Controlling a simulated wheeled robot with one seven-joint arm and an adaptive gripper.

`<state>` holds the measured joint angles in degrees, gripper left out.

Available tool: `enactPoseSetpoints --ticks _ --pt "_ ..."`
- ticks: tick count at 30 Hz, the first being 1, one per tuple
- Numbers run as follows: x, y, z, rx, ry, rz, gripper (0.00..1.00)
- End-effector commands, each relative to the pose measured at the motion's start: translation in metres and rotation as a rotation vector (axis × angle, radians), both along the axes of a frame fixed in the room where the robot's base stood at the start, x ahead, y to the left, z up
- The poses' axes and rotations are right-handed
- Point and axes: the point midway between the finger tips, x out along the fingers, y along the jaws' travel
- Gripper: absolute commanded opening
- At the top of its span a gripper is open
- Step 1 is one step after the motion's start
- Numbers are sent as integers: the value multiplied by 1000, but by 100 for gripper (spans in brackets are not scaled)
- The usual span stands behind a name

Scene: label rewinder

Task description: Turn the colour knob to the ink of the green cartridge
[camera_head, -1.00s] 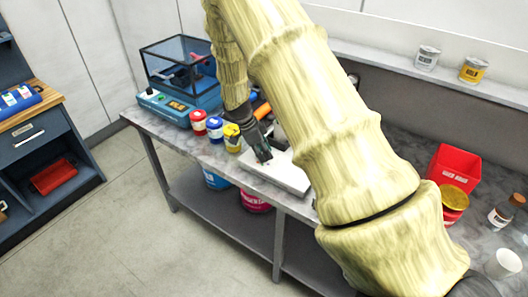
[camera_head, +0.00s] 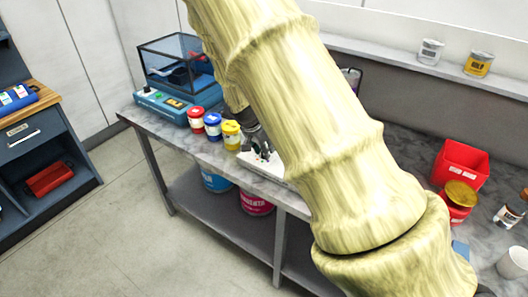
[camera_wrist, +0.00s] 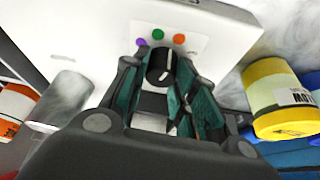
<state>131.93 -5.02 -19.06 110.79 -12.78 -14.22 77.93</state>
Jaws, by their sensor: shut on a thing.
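The black colour knob (camera_wrist: 160,66) is on a white panel (camera_wrist: 100,35) in the wrist view. A purple dot (camera_wrist: 141,42), a green dot (camera_wrist: 158,34) and an orange dot (camera_wrist: 179,38) sit in an arc beyond it. A white line shows on the knob's right half; I cannot tell for sure which dot it points to. My gripper (camera_wrist: 159,72) has its fingers closed around the knob. In the head view my gripper (camera_head: 259,149) is at the white device, partly hidden by my arm. I cannot make out a green cartridge.
Red (camera_head: 196,119), blue (camera_head: 213,125) and yellow (camera_head: 231,135) pots stand left of my gripper. The yellow pot (camera_wrist: 278,95) is close to the right finger in the wrist view. A grey cylinder (camera_wrist: 62,98) lies left. A blue glass-topped machine (camera_head: 172,85) stands at the bench's left end.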

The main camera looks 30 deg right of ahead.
Motion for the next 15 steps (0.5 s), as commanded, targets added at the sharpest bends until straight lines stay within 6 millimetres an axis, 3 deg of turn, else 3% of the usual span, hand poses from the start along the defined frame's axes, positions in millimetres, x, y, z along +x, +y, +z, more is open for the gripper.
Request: enactPoseSetpoints --ticks 15 --pt "0 -1 1 2 -3 448 4"
